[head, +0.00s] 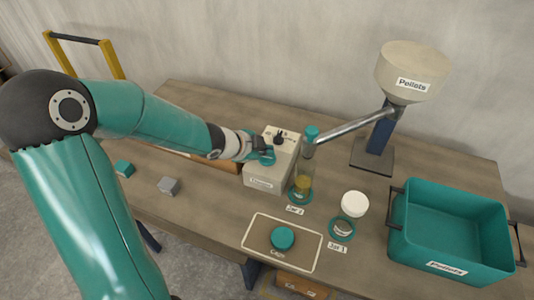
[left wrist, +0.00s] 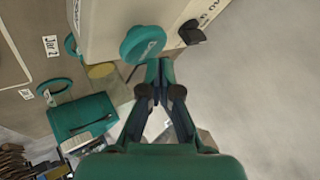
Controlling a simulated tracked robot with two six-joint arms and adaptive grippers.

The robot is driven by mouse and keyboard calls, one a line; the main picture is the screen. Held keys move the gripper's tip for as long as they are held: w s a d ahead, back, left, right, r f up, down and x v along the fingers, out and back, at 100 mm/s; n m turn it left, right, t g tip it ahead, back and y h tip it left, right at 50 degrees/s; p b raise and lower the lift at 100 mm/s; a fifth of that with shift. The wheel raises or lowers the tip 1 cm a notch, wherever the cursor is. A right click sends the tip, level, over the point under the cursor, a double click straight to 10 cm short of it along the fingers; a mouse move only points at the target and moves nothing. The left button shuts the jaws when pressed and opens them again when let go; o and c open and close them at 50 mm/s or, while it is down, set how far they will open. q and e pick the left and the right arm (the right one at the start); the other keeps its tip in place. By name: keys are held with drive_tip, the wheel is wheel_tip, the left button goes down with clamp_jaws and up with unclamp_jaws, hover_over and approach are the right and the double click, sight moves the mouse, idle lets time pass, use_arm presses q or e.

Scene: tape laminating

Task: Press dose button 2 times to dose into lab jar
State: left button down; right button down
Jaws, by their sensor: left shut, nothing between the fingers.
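The teal round dose button (head: 267,157) sticks out from the pale dispenser box (head: 262,181). It shows large in the left wrist view (left wrist: 143,43). My left gripper (head: 262,149) is shut and empty, right by the button. In the left wrist view its tips (left wrist: 158,68) lie just beside the button's lower right edge; I cannot tell whether they touch it. The clear lab jar (head: 304,176) stands upright beside the box under the metal spout, with yellowish contents low inside. My right gripper is not in view.
A pellet hopper (head: 412,70) feeds the sloping pipe (head: 348,127). A black knob (head: 280,137) sits on the box. A white round piece (head: 354,204) is at a second ring, a tray (head: 254,257) holds a teal cap, and a teal bin (head: 450,267) stands right.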

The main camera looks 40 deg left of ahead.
sight(266, 158)
use_arm(q)
drive_tip(key=shift+r, duration=0.25)
wheel_tip(266, 158, up, 5)
drive_tip(key=p, duration=0.5)
drive_tip(key=shift+f, duration=0.1)
idle(2.0)
